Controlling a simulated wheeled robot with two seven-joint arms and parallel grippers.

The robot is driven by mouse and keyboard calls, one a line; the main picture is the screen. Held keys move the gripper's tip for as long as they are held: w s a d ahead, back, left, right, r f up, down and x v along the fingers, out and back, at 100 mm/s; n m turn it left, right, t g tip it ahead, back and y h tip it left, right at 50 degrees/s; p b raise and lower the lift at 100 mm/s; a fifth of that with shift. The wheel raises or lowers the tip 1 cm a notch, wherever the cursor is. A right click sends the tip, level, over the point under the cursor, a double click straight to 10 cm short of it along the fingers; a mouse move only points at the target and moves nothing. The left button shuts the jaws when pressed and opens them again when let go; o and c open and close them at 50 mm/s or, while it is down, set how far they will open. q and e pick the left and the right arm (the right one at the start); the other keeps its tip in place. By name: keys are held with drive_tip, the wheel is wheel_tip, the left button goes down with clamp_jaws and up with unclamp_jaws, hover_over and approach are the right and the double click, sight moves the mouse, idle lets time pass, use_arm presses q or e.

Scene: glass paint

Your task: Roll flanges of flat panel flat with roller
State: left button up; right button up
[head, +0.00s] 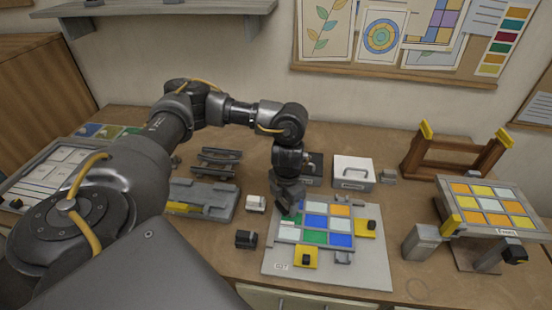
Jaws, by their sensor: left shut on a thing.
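The flat panel (316,222), a grid of blue, white, green and orange panes with grey strips between them, lies on a light grey board (370,270) on the bench. My left gripper (287,203) points down at the panel's back left corner. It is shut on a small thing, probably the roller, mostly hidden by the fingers. A small pale piece shows just below the fingertips; I cannot tell whether it touches the panel. My right gripper is not in view.
Yellow clamp blocks (306,257) sit around the panel. A tilted stand with a second coloured panel (490,205) is at right, before a wooden rack (455,160). A white box (353,172) stands behind. Small blocks (246,239) lie at left.

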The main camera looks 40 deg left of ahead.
use_arm(q)
drive_tip(key=shift+s+a+r, duration=0.1)
drive_tip(key=shift+s+a, duration=0.1)
drive_tip(key=shift+a, duration=0.15)
wheel_tip(320, 180, up, 3)
drive_tip(key=shift+p, duration=1.15)
wheel_tip(320, 180, up, 5)
drive_tip(key=p, duration=0.5)
drive_tip(key=shift+d, duration=0.1)
drive_tip(key=shift+d+m, duration=0.15)
drive_tip(key=shift+m, duration=0.15)
drive_tip(key=s+d+m+b, duration=0.3)
drive_tip(key=d+m+b, duration=0.1)
drive_tip(key=m, duration=1.2)
drive_tip(key=s+d+m+b, duration=0.4)
drive_tip(key=d+m+b, duration=0.1)
drive_tip(key=m, duration=1.1)
drive_tip(key=shift+d+r+m+b, duration=0.2)
drive_tip(key=shift+d+m+b, duration=0.1)
drive_tip(key=shift+b, duration=0.35)
